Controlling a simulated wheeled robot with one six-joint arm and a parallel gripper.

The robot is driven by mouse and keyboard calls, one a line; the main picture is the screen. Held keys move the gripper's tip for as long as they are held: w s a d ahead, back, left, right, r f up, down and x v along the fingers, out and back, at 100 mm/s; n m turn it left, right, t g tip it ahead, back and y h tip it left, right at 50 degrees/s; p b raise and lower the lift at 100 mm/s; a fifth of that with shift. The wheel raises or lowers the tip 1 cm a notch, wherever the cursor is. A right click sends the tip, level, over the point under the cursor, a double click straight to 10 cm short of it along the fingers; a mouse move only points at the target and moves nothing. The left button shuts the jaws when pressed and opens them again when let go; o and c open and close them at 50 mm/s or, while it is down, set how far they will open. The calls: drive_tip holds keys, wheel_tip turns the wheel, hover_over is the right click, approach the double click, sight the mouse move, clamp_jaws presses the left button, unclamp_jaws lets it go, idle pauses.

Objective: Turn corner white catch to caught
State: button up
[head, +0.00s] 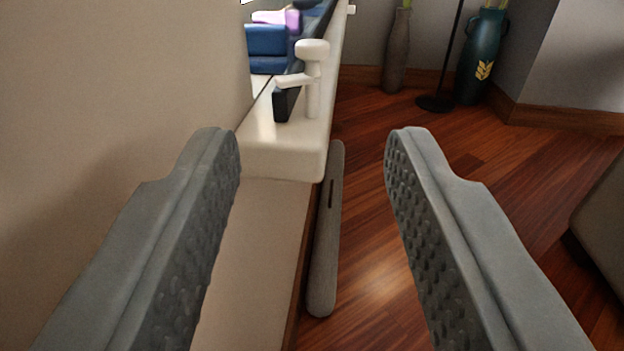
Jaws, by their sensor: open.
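The white catch (313,78) stands on a white ledge (275,150) near the corner by the wall. It has a rounded knob on top, an upright stem and a short arm pointing left. A small black block (285,104) sits beside its stem. My gripper (312,140) is open and empty, with one grey ridged finger at left and one at right. The catch shows between and beyond the fingertips, a little above them in the picture, and neither finger touches it. I cannot tell whether the catch is caught.
Blue and purple items (268,42) show behind the catch. A long grey bar (326,235) runs below the ledge. A grey vase (397,50), a teal vase (480,55) and a thin black stand (436,102) are on the wooden floor. A beige wall (110,90) is close at left.

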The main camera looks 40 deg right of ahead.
drive_tip(key=shift+v, duration=1.5)
drive_tip(key=shift+d, duration=0.1)
drive_tip(key=n+t+y, duration=0.5)
drive_tip(key=n+y, duration=0.4)
drive_tip(key=y, duration=0.4)
approach(324, 50)
drive_tip(key=w, duration=1.1)
drive_tip(key=shift+w+a+r, duration=0.1)
drive_tip(key=shift+a+r, duration=0.1)
drive_tip(key=shift+a, duration=0.1)
drive_tip(key=shift+c, duration=0.5)
clamp_jaws()
